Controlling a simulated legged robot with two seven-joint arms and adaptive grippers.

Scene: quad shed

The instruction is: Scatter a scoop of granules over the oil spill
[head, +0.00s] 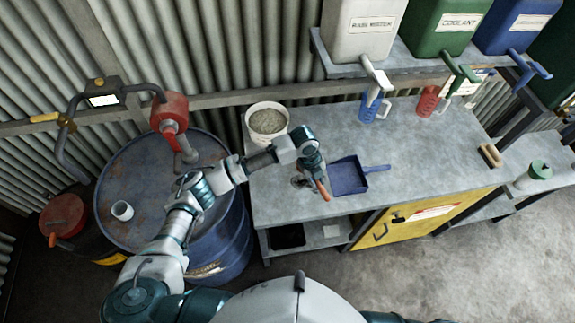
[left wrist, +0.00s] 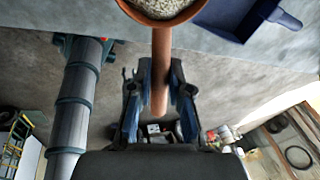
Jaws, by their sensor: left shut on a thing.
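My left gripper (head: 314,168) is over the front left part of the grey workbench (head: 420,150). In the left wrist view its fingers (left wrist: 159,95) are closed around the orange-brown handle of the scoop (left wrist: 161,52). The scoop's bowl is partly cut off at the top of that view and holds pale grey granules (left wrist: 168,7). In the head view the handle end (head: 323,191) sticks out below the gripper. A small dark patch (head: 298,181) shows just left of the gripper; I cannot tell whether it is the oil spill. A white bucket (head: 252,133) of granules stands behind. My right gripper is not in view.
A blue dustpan (head: 347,177) lies just right of the gripper. A blue drum (head: 222,235) with a red pump (head: 170,112) is left. The bench's middle right is clear.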

